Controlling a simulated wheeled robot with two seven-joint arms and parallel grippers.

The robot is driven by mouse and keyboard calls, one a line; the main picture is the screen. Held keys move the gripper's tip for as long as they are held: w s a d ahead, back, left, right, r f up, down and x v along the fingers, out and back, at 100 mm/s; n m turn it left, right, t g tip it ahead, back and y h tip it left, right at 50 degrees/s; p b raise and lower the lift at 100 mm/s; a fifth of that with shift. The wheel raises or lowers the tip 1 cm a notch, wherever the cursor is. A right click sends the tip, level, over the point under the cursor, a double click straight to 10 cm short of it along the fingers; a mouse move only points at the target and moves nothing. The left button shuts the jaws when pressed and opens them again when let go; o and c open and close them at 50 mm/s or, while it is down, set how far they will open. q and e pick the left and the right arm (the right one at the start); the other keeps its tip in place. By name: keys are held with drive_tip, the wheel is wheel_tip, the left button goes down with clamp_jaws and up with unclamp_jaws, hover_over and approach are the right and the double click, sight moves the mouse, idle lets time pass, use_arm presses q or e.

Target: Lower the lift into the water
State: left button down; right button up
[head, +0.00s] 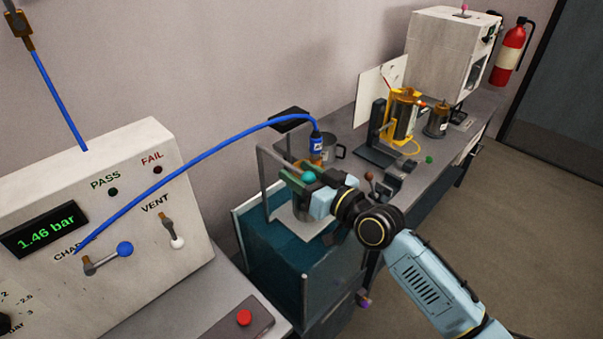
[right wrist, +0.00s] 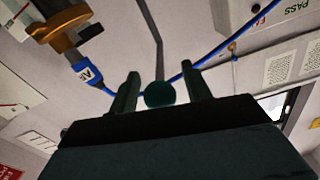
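The lift's round green knob (head: 309,177) shows above the water tank (head: 336,287), at the end of my right arm. My right gripper (head: 303,182) is at the knob. In the right wrist view its two fingers (right wrist: 159,75) stand on either side of the knob (right wrist: 160,95), with narrow gaps, so it looks open around it. The lift's grey frame (head: 262,180) rises at the tank's left side. A pale plate (head: 290,222) shows below my gripper, over the teal water. A blue hose fitting (head: 317,141) stands behind the gripper; its lower part is hidden. My left gripper is out of view.
The test panel (head: 140,165) at left reads 1.46 bar, with a blue charge lever (head: 124,249) and a white vent lever (head: 177,242). The blue hose (head: 200,155) arches over toward the tank. A bench with a yellow stand (head: 391,120) and metal cups lies beyond.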

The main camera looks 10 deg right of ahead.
clamp_jaws()
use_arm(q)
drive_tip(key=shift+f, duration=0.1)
